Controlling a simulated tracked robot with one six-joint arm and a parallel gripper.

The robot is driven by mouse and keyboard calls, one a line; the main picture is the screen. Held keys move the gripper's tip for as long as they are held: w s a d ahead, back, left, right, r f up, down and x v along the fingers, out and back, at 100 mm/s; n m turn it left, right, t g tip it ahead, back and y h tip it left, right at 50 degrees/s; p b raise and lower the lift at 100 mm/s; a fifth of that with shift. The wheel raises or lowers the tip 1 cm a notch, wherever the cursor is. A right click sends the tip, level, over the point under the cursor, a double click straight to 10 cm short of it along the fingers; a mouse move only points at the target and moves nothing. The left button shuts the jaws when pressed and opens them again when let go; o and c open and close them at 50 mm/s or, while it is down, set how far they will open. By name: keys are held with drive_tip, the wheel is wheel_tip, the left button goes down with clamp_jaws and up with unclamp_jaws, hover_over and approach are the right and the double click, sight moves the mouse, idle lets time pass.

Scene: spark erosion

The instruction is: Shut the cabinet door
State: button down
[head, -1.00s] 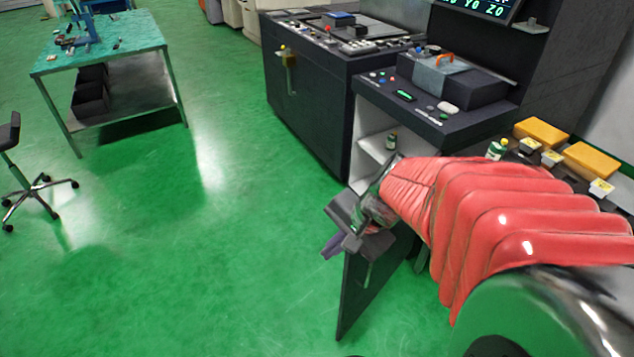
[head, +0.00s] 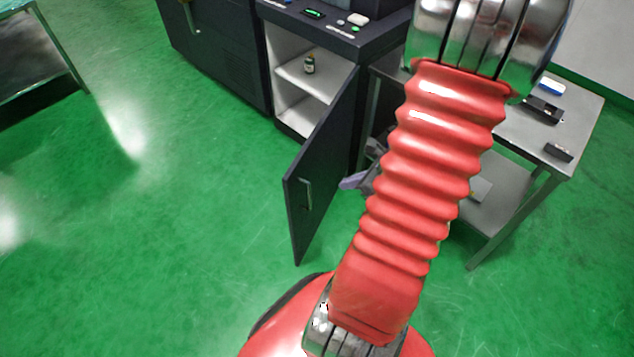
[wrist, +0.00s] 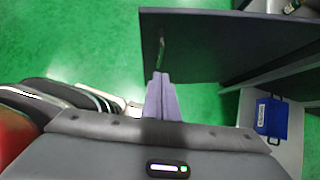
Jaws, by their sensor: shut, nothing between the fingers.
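The dark cabinet door (head: 322,165) stands wide open, hinged at the right side of the cabinet opening and swung out over the floor. A pale handle bar (head: 308,195) shows near its free edge; a handle (wrist: 161,52) also shows in the wrist view. The cabinet (head: 290,66) has white shelves inside. My gripper (head: 352,181) is low on the right side of the door, mostly hidden behind my red arm sleeve. In the wrist view its purple fingers (wrist: 161,82) are together and empty, pointing at the door panel (wrist: 225,45). I cannot tell whether they touch it.
A small bottle (head: 309,64) stands on the cabinet shelf. A grey side table (head: 575,110) stands right of the door, with a blue box (wrist: 270,117) on its lower shelf. The green floor left of the door is clear.

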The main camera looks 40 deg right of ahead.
drive_tip(key=shift+f, duration=0.1)
idle(0.3)
drive_tip(key=w+r+x, duration=0.1)
drive_tip(key=w+x, duration=0.1)
drive_tip(key=x, duration=1.1)
drive_tip(key=shift+r, duration=0.4)
drive_tip(key=shift+w+a, duration=0.1)
